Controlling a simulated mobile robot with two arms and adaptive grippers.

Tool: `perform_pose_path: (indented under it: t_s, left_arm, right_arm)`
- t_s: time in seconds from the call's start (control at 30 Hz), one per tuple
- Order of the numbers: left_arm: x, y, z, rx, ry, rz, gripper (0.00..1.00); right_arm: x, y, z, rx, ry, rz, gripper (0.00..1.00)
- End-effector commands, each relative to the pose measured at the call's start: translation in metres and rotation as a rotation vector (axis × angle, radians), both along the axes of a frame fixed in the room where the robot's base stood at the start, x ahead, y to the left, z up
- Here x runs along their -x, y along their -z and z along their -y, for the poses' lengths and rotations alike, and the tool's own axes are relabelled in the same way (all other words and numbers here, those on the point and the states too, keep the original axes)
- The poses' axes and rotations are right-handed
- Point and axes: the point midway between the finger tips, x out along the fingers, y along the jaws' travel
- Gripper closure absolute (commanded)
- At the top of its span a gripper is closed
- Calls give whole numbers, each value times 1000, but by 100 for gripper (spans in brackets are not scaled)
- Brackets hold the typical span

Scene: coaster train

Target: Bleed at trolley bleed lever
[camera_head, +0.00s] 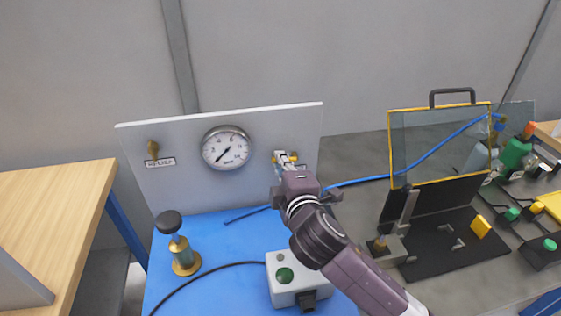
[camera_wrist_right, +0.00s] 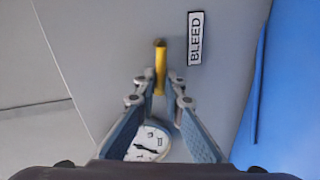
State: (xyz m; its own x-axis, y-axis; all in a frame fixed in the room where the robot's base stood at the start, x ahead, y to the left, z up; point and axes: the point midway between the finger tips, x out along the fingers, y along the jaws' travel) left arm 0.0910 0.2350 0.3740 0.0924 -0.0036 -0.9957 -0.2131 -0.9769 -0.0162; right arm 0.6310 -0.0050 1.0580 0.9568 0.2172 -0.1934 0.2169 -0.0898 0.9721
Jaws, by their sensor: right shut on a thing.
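The bleed lever (camera_wrist_right: 160,58) is a yellow lever on the pale upright panel (camera_head: 188,192), beside the BLEED label (camera_wrist_right: 195,38). My right gripper (camera_head: 286,158) is at the panel's right part. In the wrist view its fingers (camera_wrist_right: 160,88) are closed together on the lever's near end. In the head view the gripper and wrist cover most of the lever and its label. The round pressure gauge (camera_head: 226,147) is on the panel left of the gripper; part of it also shows between the fingers in the wrist view. My left gripper is out of view.
Left on the panel is a brass RELIEF fitting (camera_head: 153,148). A framed clear guard (camera_head: 440,140) stands right, with a blue hose (camera_head: 432,152) crossing.

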Motion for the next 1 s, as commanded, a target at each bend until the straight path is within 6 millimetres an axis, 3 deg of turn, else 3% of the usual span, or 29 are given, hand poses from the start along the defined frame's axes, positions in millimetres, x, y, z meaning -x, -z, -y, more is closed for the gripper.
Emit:
perform_pose_path:
  t_s: [0.4,1.0]
  left_arm:
    - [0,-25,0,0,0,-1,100]
    - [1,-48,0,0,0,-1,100]
  right_arm:
    - [-1,-15,6,-371,2,-78,100]
    - [-4,-29,24,-930,4,-188,100]
